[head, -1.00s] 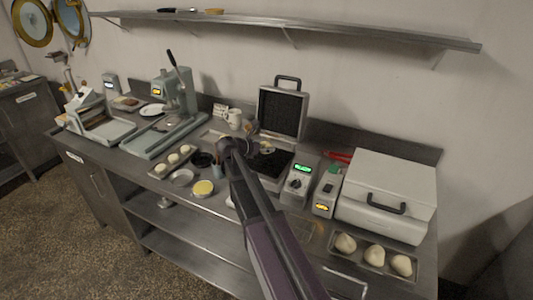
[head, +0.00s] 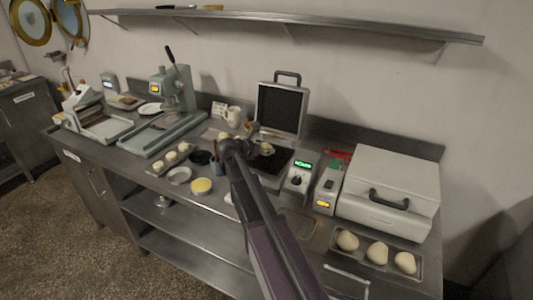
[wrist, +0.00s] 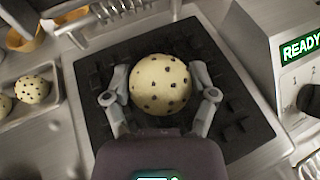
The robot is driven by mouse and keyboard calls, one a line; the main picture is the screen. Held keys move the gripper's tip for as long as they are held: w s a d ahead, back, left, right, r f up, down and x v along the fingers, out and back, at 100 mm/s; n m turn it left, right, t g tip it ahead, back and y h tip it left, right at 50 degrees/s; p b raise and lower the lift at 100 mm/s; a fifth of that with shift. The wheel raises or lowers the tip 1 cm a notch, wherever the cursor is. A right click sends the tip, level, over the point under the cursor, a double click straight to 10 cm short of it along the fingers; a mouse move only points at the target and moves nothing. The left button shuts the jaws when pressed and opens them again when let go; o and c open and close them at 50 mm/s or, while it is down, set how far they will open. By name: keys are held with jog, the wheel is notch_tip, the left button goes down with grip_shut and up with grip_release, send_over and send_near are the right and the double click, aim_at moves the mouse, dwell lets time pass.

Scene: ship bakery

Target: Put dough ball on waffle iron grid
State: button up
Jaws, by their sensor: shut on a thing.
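A pale dough ball with dark chips (wrist: 160,84) sits between the two fingers of my gripper (wrist: 161,92) in the wrist view, which are shut on it. Behind the ball in that view is the dark waffle iron grid (wrist: 98,60), with its raised studs showing around the ball. Whether the ball touches the grid cannot be told. In the head view the waffle iron's lid (head: 282,110) stands open, and my arm covers part of the lower grid (head: 268,164).
A tray with several small chip-dotted balls (wrist: 32,90) lies left of the iron. A control box reading READY (head: 298,178) stands to its right. Further right are a closed grey appliance (head: 390,185) and a tray of larger dough pieces (head: 376,253). A mug (head: 234,117) stands behind.

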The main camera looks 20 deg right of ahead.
jog(key=shift+f, duration=0.3)
jog(key=o, duration=1)
jog(key=shift+o, duration=0.2)
jog(key=shift+r, duration=0.2)
jog(key=shift+s+a+r+p, duration=0.2)
jog(key=shift+a+r+p, duration=0.1)
jog(key=shift+a, duration=0.2)
jog(key=p+v, duration=0.3)
jog(key=v, duration=0.6)
jog(key=shift+p+v, duration=0.5)
jog(key=shift+v, duration=0.45)
jog(key=shift+f, duration=0.1)
